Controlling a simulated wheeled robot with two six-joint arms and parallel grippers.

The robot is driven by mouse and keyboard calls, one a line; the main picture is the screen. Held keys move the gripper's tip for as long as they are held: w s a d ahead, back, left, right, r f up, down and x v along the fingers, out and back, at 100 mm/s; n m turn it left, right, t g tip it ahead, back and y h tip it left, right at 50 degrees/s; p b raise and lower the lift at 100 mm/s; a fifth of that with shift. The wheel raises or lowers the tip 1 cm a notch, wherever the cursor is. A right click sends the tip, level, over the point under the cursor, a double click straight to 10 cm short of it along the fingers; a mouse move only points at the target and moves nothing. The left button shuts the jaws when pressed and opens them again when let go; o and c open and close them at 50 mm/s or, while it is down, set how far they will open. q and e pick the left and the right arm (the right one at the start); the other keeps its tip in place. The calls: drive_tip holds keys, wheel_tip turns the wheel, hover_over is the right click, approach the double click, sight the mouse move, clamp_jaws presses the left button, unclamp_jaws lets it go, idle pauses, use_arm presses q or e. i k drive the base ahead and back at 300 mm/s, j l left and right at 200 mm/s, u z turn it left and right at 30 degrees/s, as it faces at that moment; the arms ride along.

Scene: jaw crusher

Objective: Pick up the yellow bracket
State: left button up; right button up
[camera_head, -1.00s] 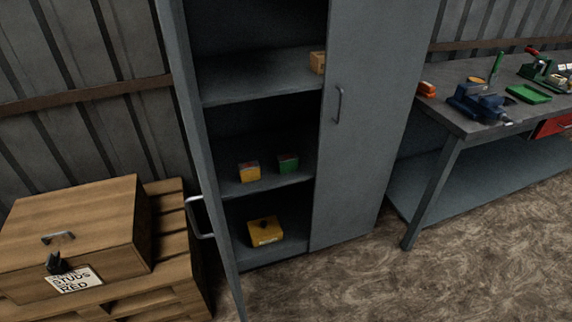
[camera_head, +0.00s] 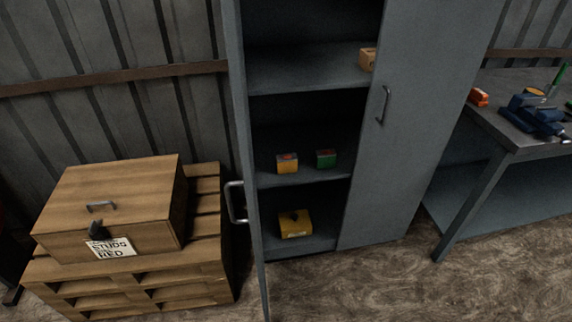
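A yellow object with a dark part on top (camera_head: 296,225) sits at the bottom of the open grey cabinet (camera_head: 413,130). A smaller yellow block (camera_head: 287,164) stands on the shelf above it, beside a green block (camera_head: 326,160). I cannot tell whether either yellow thing is the yellow bracket; no clear bracket shape shows. Neither of my grippers is in view.
A wooden box (camera_head: 110,208) with a label and dark latch rests on a wooden pallet (camera_head: 130,284) left of the cabinet. A workbench (camera_head: 510,137) with a blue vise (camera_head: 535,115) stands at right. The brown floor in front is free.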

sight(287, 163)
drive_tip(key=i+l+u, duration=0.2)
drive_tip(key=u, duration=0.2)
drive_tip(key=i+l+u, duration=0.1)
drive_tip(key=l+u, duration=0.3)
drive_tip(key=i+j, duration=0.05)
drive_tip(key=j, duration=0.05)
